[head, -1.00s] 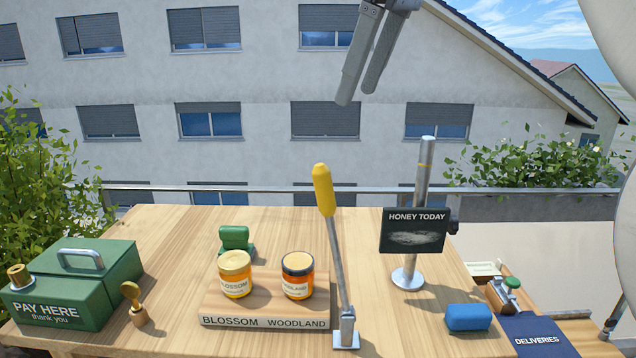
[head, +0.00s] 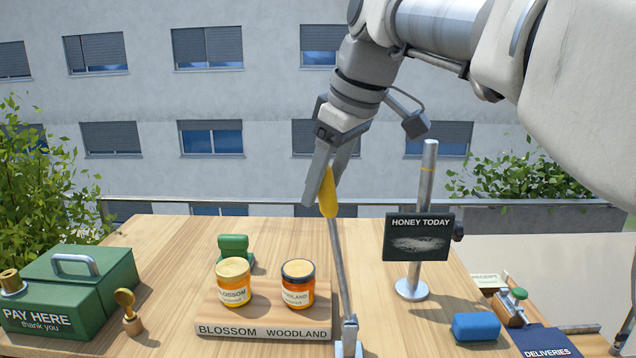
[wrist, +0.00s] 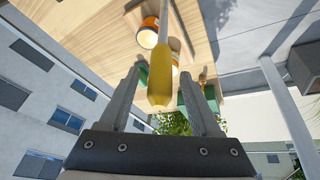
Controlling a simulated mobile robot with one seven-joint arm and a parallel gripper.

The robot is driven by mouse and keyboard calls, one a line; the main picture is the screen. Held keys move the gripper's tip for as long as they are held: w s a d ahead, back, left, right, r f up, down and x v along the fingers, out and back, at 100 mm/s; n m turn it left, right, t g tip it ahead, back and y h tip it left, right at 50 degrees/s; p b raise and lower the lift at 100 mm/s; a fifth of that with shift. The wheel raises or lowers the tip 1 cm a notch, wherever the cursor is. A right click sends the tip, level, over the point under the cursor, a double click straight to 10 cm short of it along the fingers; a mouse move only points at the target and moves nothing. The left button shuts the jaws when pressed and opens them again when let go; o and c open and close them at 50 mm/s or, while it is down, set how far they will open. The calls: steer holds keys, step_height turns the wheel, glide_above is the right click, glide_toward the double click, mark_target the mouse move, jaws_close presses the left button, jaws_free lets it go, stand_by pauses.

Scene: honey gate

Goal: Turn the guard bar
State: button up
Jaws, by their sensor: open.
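The guard bar (head: 341,275) is a thin grey rod with a yellow grip (head: 328,196) at its top. It rises nearly upright, leaning slightly left, from a metal bracket (head: 348,346) at the table's front, right of the jar stand. My gripper (head: 320,192) is open at the yellow grip and hides its upper part. In the wrist view the yellow grip (wrist: 161,86) lies between the two spread fingers of my gripper (wrist: 162,88), with gaps visible on both sides. I cannot tell whether either finger touches it.
The wooden stand (head: 265,331) holds a blossom jar (head: 233,284) and a woodland jar (head: 298,285) left of the bar. A post with a "HONEY TODAY" sign (head: 418,238) stands to the right. A blue block (head: 476,326) and green cash box (head: 70,290) sit on the table (head: 170,240).

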steer(key=shift+f, duration=0.1)
jaws_close()
stand_by(1.4)
